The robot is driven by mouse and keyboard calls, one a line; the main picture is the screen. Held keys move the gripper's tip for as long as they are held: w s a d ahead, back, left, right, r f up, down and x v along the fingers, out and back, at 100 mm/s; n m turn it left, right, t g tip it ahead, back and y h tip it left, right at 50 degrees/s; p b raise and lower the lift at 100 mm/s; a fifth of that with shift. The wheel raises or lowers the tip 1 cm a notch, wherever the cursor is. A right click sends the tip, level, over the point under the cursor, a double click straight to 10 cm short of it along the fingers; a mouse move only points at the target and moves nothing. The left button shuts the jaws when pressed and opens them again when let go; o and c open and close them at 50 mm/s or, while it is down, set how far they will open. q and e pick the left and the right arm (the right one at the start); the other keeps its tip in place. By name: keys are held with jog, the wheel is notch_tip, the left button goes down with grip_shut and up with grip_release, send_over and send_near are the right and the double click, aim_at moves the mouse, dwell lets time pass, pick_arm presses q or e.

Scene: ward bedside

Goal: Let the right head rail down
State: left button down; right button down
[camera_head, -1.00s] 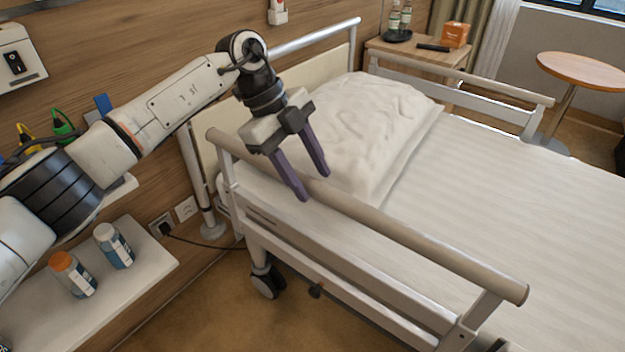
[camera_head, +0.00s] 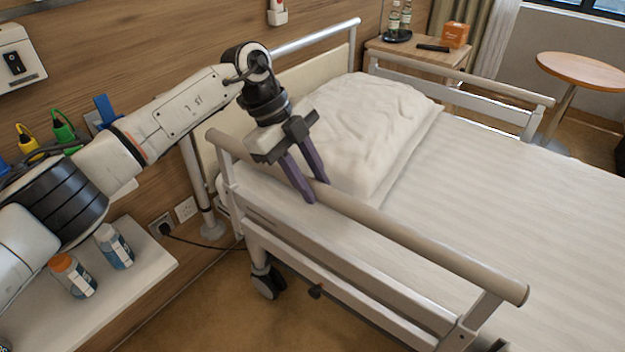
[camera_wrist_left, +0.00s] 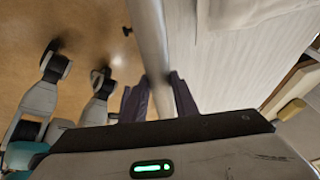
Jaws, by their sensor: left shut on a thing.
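The near head rail (camera_head: 420,240) is a raised, beige-topped side rail along the near side of the bed. My left gripper (camera_head: 317,190) comes down from above onto its top bar, with its purple fingers on either side of the bar. In the left wrist view the rail's bar (camera_wrist_left: 150,45) runs between the fingers of the left gripper (camera_wrist_left: 160,90), and the gripper is shut on it. The far head rail (camera_head: 465,85) is also up, across the bed. My right gripper is not in view.
The bed (camera_head: 520,200) has a white pillow (camera_head: 370,130) at its head. A bedside cabinet (camera_head: 420,55) and a round table (camera_head: 590,72) stand beyond the bed. Floor is clear below the rail.

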pick_arm(q)
jog(key=shift+s+a, duration=0.1)
jog(key=shift+s, duration=0.05)
